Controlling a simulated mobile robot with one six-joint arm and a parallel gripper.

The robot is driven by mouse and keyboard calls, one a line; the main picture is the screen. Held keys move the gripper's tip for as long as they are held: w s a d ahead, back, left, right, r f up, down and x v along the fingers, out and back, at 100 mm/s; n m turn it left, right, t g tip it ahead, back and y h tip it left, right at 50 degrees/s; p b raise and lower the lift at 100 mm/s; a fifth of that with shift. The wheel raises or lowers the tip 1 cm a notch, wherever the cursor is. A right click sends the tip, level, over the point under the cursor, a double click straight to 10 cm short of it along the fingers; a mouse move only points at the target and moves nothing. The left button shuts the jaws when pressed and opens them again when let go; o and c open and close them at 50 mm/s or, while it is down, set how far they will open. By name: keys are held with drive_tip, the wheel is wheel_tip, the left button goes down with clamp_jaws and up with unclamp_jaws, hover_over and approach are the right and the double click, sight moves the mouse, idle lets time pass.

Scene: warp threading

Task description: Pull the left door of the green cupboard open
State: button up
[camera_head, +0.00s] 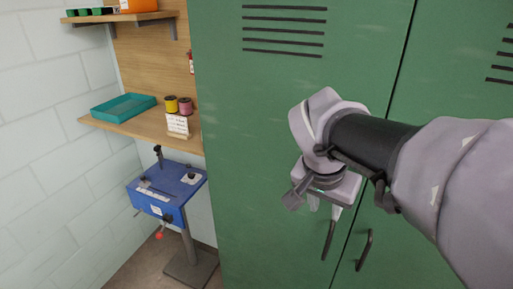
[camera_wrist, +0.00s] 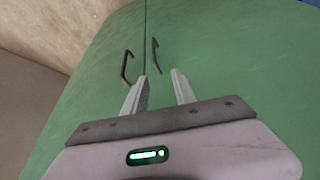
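The green cupboard has a left door (camera_head: 262,150) and a right door (camera_head: 455,85). Both look shut, with a thin dark seam between them. The left door's dark bar handle (camera_head: 328,240) is near the seam, below my gripper (camera_head: 325,207). The right door's handle (camera_head: 364,251) is just across the seam. My gripper is in front of the left door, fingers pointing down in the picture. In the wrist view my gripper (camera_wrist: 158,77) has its fingers apart with nothing between them. Two handles, one (camera_wrist: 124,68) and another (camera_wrist: 155,56), lie beyond the fingertips, not touched.
Left of the cupboard, a wooden shelf (camera_head: 150,126) holds a teal tray (camera_head: 122,107), yellow (camera_head: 171,104) and pink spools and a small card. A blue stand (camera_head: 165,190) is below it. An upper shelf (camera_head: 120,17) holds boxes. Floor (camera_head: 140,268) shows at lower left.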

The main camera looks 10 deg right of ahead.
drive_tip(key=b, duration=0.2)
approach(329, 237)
drive_tip(key=b+x, duration=0.4)
drive_tip(key=x, duration=0.7)
drive_tip(key=shift+f, duration=0.25)
clamp_jaws()
idle(0.5)
